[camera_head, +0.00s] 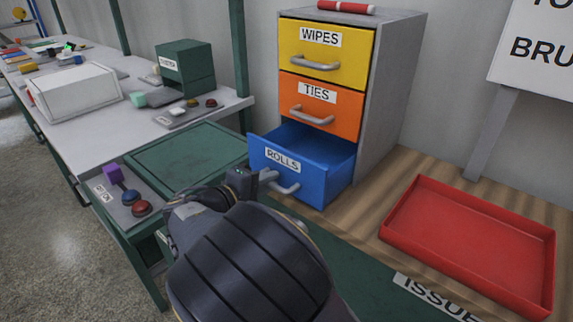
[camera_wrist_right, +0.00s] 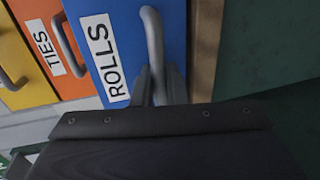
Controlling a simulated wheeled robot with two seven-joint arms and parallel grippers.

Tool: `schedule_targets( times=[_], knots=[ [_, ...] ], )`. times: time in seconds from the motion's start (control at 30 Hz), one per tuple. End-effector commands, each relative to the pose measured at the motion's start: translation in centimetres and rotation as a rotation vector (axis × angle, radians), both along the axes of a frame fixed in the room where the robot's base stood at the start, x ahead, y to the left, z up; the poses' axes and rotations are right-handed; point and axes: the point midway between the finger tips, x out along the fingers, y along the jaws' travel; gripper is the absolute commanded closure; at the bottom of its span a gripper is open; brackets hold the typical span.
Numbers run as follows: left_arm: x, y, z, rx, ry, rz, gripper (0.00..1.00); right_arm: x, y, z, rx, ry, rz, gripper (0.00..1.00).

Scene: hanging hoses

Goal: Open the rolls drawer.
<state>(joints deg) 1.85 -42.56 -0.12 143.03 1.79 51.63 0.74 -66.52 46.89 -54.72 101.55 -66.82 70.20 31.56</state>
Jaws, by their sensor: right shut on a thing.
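The blue rolls drawer (camera_head: 302,165) is the lowest of the cabinet's drawers and stands pulled out, its inside showing from above. Its grey handle (camera_head: 284,187) is on the front, beside the ROLLS label. My right gripper (camera_head: 262,179) is at this handle. In the right wrist view the fingers (camera_wrist_right: 160,88) are shut on the handle (camera_wrist_right: 153,40), next to the ROLLS label on the blue front (camera_wrist_right: 112,40). My forearm and wrist hide part of the area below the drawer. My left gripper is not in view.
Above are the closed orange ties drawer (camera_head: 321,105) and yellow wipes drawer (camera_head: 325,52). A red tray (camera_head: 470,240) lies on the wooden top at right. A green box (camera_head: 185,68) and white box (camera_head: 74,91) stand on the left bench.

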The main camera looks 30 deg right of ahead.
Motion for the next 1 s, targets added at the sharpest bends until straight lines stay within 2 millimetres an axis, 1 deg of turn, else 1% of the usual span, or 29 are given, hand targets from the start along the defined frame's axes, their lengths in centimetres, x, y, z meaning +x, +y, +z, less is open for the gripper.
schedule_targets(
  times=[0.03, 0.1, 0.2, 0.3, 0.43, 0.73, 0.77, 1.0],
  knots=[
    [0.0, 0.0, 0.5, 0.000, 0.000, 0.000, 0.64, -0.4, 1.1, 0.2, -0.002, 0.002, 0.004, 1.00],
    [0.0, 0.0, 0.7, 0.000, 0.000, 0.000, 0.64, -0.9, 2.2, 0.2, -0.001, 0.001, 0.002, 1.00],
    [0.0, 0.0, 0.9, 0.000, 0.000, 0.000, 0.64, -1.4, 3.5, 0.1, 0.000, 0.001, 0.001, 1.00],
    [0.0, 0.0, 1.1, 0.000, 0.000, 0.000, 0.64, -1.8, 4.3, 0.1, 0.000, 0.001, 0.001, 1.00],
    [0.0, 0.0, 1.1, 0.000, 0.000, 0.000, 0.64, -2.0, 4.7, 0.0, 0.001, 0.001, -0.001, 1.00],
    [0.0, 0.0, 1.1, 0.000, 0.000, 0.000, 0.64, -2.0, 4.7, 0.0, 0.001, 0.001, -0.001, 1.00],
    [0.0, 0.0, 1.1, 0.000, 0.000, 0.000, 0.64, -2.0, 4.7, 0.0, 0.001, 0.001, -0.001, 0.84],
    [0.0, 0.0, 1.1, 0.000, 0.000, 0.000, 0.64, -1.9, 4.7, 0.0, 0.001, 0.001, -0.001, 0.83]
  ],
)
